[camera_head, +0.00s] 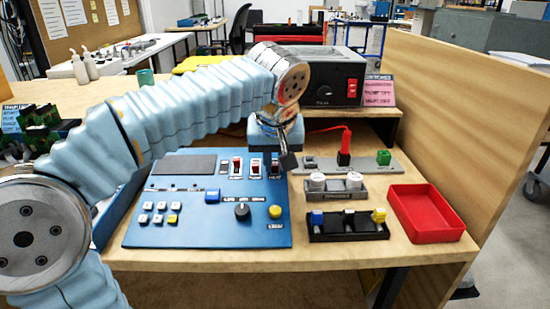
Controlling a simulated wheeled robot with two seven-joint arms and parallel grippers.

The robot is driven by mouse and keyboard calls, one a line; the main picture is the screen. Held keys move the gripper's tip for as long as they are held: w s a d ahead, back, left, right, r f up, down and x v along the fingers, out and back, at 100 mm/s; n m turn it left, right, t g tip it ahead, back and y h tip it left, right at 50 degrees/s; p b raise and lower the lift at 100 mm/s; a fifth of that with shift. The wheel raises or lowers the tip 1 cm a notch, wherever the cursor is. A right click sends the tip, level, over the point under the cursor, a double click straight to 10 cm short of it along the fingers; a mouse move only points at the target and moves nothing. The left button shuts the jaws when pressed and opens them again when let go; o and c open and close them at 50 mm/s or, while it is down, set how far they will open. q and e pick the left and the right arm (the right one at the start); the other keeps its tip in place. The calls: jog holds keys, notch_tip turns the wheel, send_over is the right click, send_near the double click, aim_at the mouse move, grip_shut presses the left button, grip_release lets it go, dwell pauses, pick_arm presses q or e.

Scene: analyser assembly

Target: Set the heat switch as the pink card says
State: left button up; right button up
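The blue control panel (209,234) lies on the wooden table. Along its top right is a row of switches, including a red rocker switch (237,166) and another switch (255,167). My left gripper (283,160) points down at the panel's top right corner, hiding part of the rightmost switch. Its finger gap is unclear. My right gripper is out of view.
A black power box (326,76) with a red switch stands on the rear shelf. Right of the panel are a grey strip with a red lead (344,158), grey knobs (336,185), a black block (347,228) and a red tray (427,213). A wooden wall (460,120) bounds the right.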

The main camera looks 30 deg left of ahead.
pick_arm(q)
jog(key=shift+o, duration=0.7)
jog(key=p+v, duration=0.3)
jog(key=v, duration=1)
jog(key=shift+r, duration=0.35)
jog(key=shift+s, duration=0.2)
